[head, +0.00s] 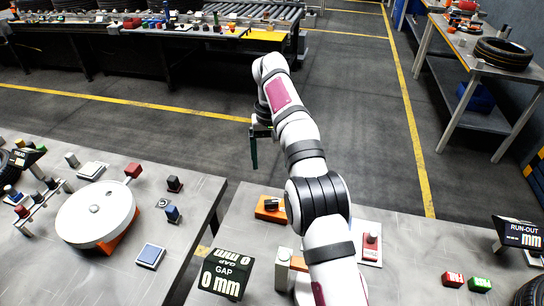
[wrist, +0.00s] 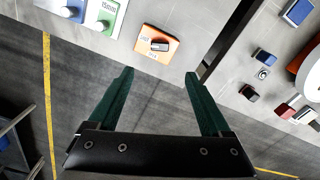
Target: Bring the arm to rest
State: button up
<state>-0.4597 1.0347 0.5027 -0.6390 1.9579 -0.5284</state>
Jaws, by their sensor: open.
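My arm stretches from the bottom of the head view up over the floor beyond the near tables. My gripper (head: 254,148) hangs over the dark floor near the gap between the two near tables, seen edge-on there. In the wrist view my gripper (wrist: 160,78) shows two green fingers spread well apart with nothing between them. The floor and the edge of a table lie beyond the fingertips. The gripper touches nothing that I can see.
An orange block (head: 270,208) with a dark part sits on the right near table (head: 400,245), beside my arm. A GAP display (head: 222,275) stands nearer. A white round plate (head: 95,213) is on the left table. A tyre (head: 502,54) lies on the far right bench.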

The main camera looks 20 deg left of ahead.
jog(key=s+d+r+m, duration=0.4)
jog(key=s+d+r, duration=0.6)
jog(key=s+d, duration=0.35)
jog(key=s+d+f+m+y, duration=0.1)
jog(key=s+d+f+m, duration=0.1)
jog(key=s, duration=0.9)
jog(key=s+d+f+m, duration=0.3)
jog(key=s+d+f, duration=0.2)
jog(key=s, duration=0.7)
jog(key=shift+d+f+m+y, duration=0.3)
jog(key=shift+f+y, duration=0.1)
jog(key=shift+f, duration=0.3)
